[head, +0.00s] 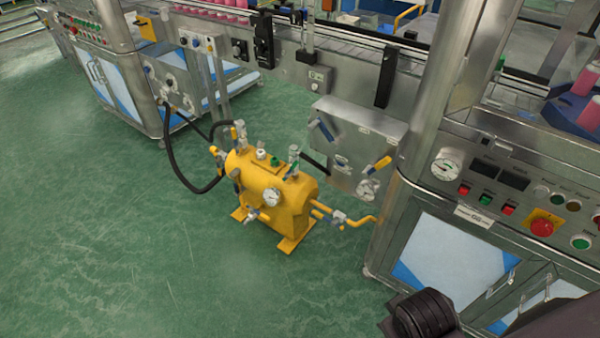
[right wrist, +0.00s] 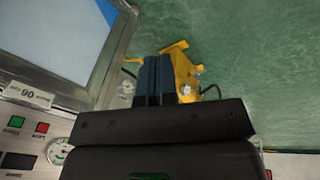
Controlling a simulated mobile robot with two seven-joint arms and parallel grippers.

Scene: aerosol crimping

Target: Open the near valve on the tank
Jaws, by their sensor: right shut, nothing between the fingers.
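The yellow tank (head: 283,208) stands on the green floor in the head view, with a round gauge (head: 271,197) on its front. A small valve (head: 251,215) sits low on its near side. Another valve (head: 339,217) sits on the yellow pipe at its right end. More valves stand on top, one at the right (head: 294,160) and one at the far left (head: 239,138). Lever angles are too small to judge. In the right wrist view my right gripper (right wrist: 157,62) is shut and empty, in front of the partly hidden tank (right wrist: 184,75), with no contact visible. My left gripper is out of view.
A steel cabinet with a control panel (head: 515,205) stands at the right. A grey panel with levers (head: 350,145) is behind the tank. A black hose (head: 171,165) loops at the tank's left. The green floor (head: 120,250) at left and front is clear.

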